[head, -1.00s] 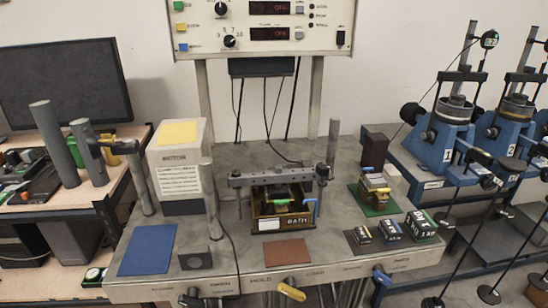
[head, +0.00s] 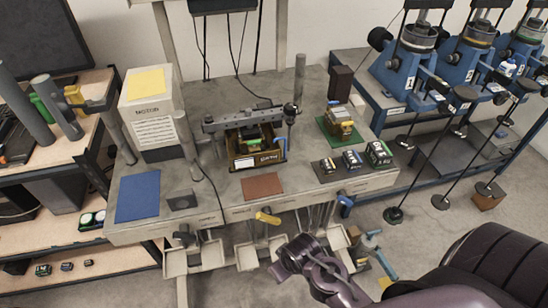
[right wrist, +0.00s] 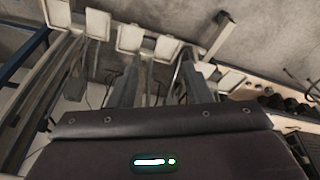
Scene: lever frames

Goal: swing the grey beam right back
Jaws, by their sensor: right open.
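The grey beam (head: 230,121), a bar with a row of holes, lies across above the open box marked BATH (head: 243,164) on the bench. Its right end is close to an upright grey post (head: 299,78). My right gripper (head: 284,258) is open and empty, low in front of the bench, below and to the right of the beam and well apart from it. The right wrist view does not show the beam. My left gripper is not in view.
On the bench (head: 225,202) are a blue mat (head: 138,197), a brown mat (head: 262,186), a white box (head: 155,118) and several small blocks at the right. A yellow-handled lever (head: 267,217) and pale trays (head: 195,259) stick out at the front edge. Blue machines stand at the right.

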